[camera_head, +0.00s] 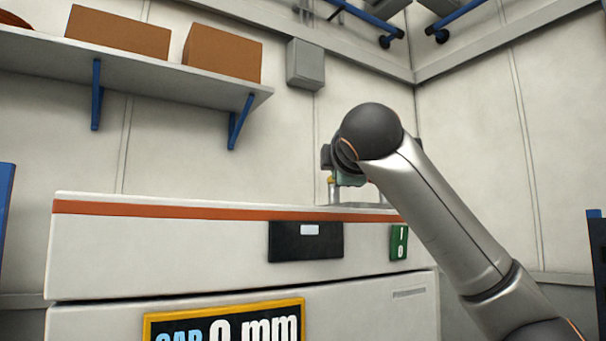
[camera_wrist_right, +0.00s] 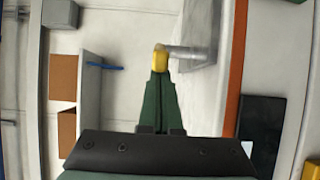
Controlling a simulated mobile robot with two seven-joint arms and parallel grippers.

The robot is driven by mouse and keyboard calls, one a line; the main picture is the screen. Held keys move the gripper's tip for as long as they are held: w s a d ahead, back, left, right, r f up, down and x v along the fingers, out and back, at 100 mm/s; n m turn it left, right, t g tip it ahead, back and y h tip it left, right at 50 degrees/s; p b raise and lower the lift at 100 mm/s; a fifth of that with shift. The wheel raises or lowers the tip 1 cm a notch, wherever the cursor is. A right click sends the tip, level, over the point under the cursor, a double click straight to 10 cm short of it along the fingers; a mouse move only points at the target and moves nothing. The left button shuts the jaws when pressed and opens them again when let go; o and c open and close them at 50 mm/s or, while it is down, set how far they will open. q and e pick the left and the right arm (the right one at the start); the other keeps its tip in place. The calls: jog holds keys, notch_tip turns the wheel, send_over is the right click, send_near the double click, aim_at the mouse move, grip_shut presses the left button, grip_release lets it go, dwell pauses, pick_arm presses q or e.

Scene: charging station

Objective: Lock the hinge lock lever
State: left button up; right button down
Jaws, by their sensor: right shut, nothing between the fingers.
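The lever looks like a grey rod with a yellow end (camera_wrist_right: 160,60), standing at the top of the white cabinet in the right wrist view. In the head view its small upright rod (camera_head: 333,192) shows just left of my right wrist. My right gripper (camera_wrist_right: 158,77) has its green fingers shut together with nothing between them. The fingertips are right at the yellow end in the picture; whether they touch it I cannot tell. In the head view my arm hides most of the gripper (camera_head: 347,180). My left gripper is not in view.
The white cabinet (camera_head: 160,245) has an orange stripe, a black handle panel (camera_head: 290,245), a green I/O switch (camera_head: 399,243) and a yellow-framed sign (camera_head: 200,315). A wall shelf (camera_head: 50,60) with brown boxes is at upper left. A grey wall box (camera_head: 306,65) hangs beside it.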

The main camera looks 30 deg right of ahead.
jog(key=shift+s+d+f+n+t+y, duration=0.1)
jog(key=shift+s+d+n+t+y, duration=0.1)
jog(key=shift+d+n+t+y, duration=0.5)
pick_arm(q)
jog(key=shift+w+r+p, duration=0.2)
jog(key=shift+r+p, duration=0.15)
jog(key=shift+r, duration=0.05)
pick_arm(e)
jog(key=shift+s+d+n+y, duration=0.15)
jog(key=shift+d+n+y, duration=0.3)
jog(key=shift+y, duration=0.35)
jog(key=shift+s+d+n+y, duration=0.1)
jog(key=shift+d+n+y, duration=0.3)
jog(key=shift+y, duration=0.4)
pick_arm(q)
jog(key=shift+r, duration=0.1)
pick_arm(e)
jog(key=shift+a, duration=0.15)
